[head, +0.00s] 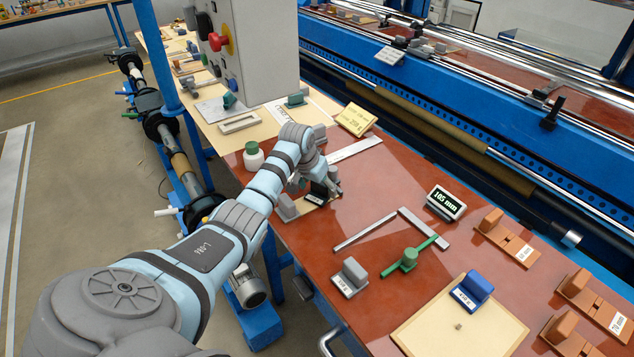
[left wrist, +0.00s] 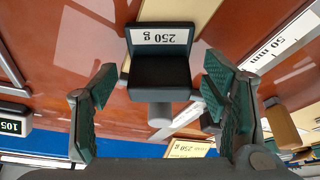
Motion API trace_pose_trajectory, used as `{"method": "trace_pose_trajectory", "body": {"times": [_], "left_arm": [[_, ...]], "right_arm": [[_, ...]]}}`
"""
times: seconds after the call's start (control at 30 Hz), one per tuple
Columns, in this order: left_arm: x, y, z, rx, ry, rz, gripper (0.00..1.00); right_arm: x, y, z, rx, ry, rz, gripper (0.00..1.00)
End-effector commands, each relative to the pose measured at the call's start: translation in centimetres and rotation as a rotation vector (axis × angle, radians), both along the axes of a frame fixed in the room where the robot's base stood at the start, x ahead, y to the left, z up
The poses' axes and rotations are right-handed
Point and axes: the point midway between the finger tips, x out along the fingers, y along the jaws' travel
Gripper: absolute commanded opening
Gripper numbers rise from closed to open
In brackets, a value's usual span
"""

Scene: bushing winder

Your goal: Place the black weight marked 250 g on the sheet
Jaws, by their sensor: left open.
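In the left wrist view my left gripper (left wrist: 160,100) is open, with a finger to each side of the weight; I cannot tell any contact. A beige sheet (head: 425,335) lies at the table's front right, with a blue weight (head: 472,289) on it.
A grey weight (head: 350,277), a green-handled tool (head: 409,259), a metal square (head: 424,228) and a 105 mm display (head: 445,203) lie towards the sheet. A yellow 250 g sign (head: 357,119) stands behind.

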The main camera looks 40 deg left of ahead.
Motion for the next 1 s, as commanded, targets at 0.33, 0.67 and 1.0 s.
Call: {"method": "trace_pose_trajectory", "body": {"times": [0.33,0.67,1.0], "left_arm": [[-2.6,-0.1,6.7,0.005,-0.005,0.0,0.68],[-4.6,-0.5,11.3,0.0,-0.001,-0.001,0.68],[-4.5,-0.5,11.3,0.0,-0.001,0.0,0.68]], "right_arm": [[0.0,0.0,0.8,0.0,0.0,0.0,0.46],[0.0,0.1,0.7,0.002,0.001,-0.001,0.46],[0.0,0.2,0.7,0.003,0.001,-0.001,0.46]]}}
